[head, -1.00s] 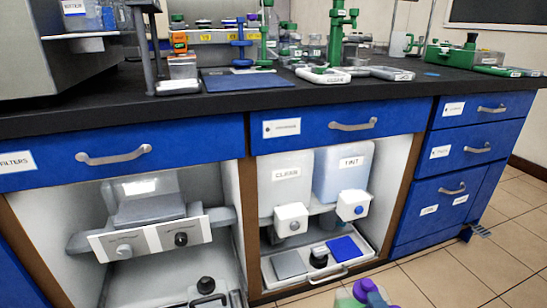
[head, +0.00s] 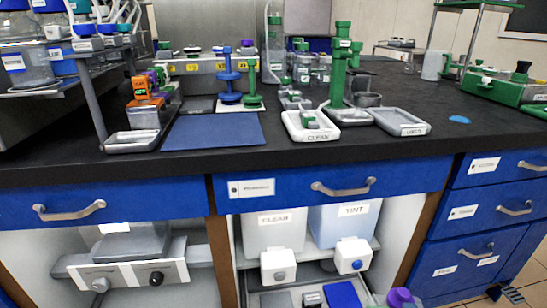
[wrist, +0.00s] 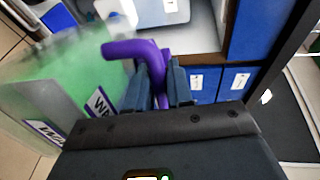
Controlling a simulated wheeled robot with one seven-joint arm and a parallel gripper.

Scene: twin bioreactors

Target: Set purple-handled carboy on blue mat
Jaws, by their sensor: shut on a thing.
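The purple-handled carboy is a translucent, greenish container with a purple handle. In the wrist view its body (wrist: 65,85) is at the left with partly readable labels, and the purple handle (wrist: 130,48) runs between the fingers. My gripper (wrist: 165,85) is shut on this handle. In the head view only the carboy's purple top (head: 400,298) shows at the bottom edge, in front of the cabinets and below the bench top. The blue mat (head: 212,132) lies flat on the black bench top, left of centre, with nothing on it.
Left of the mat stand a small metal tray (head: 132,141) and an orange device (head: 147,105). Behind it are blue and green stands. To its right are a CLEAN tray (head: 311,126) and a second labelled tray (head: 402,121). The bench front edge and blue drawers (head: 335,188) lie below.

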